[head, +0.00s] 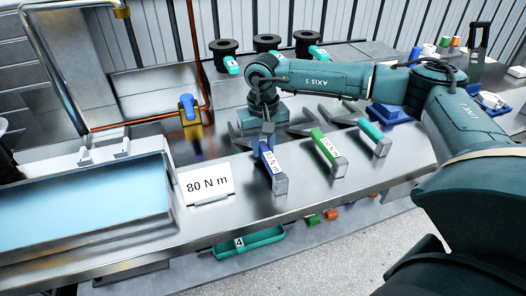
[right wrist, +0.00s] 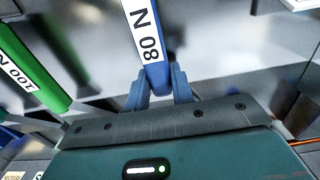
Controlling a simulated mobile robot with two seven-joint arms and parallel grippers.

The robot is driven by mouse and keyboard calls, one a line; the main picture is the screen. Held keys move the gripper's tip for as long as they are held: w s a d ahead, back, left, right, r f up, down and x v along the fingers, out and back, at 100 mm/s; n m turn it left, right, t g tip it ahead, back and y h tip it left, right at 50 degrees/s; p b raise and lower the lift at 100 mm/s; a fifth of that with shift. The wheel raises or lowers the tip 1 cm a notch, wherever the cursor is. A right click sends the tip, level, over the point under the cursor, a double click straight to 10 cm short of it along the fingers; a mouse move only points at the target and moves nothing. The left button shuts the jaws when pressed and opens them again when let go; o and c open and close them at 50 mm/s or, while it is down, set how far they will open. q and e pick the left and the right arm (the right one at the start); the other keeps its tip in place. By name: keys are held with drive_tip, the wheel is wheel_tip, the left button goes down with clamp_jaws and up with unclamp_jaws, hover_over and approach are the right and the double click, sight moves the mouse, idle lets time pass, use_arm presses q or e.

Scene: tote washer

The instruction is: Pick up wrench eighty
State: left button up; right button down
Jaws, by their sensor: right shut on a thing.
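Wrench eighty (head: 271,163) has a blue handle with a white "80 N m" label and a grey block at its near end. It lies near the bench's front edge, and I cannot tell whether it is lifted off its support. My right gripper (head: 267,141) reaches down over it from behind and is shut on the blue handle. In the right wrist view the fingers (right wrist: 164,88) close on both sides of wrench eighty (right wrist: 148,42). The wrench's far end is hidden under my gripper. My left gripper is not in view.
A green wrench (head: 323,147) marked 100 in the right wrist view (right wrist: 28,68) lies close to the right, then a teal one (head: 372,132). An "80 N m" sign (head: 206,186) stands left. A blue-lit basin (head: 85,205) is further left. Black spools (head: 268,43) stand behind.

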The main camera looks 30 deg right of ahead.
sight(263, 145)
wheel_tip(263, 145, up, 10)
drive_tip(key=shift+b, duration=0.35)
idle(0.4)
drive_tip(key=c, duration=1.8)
unclamp_jaws()
clamp_jaws()
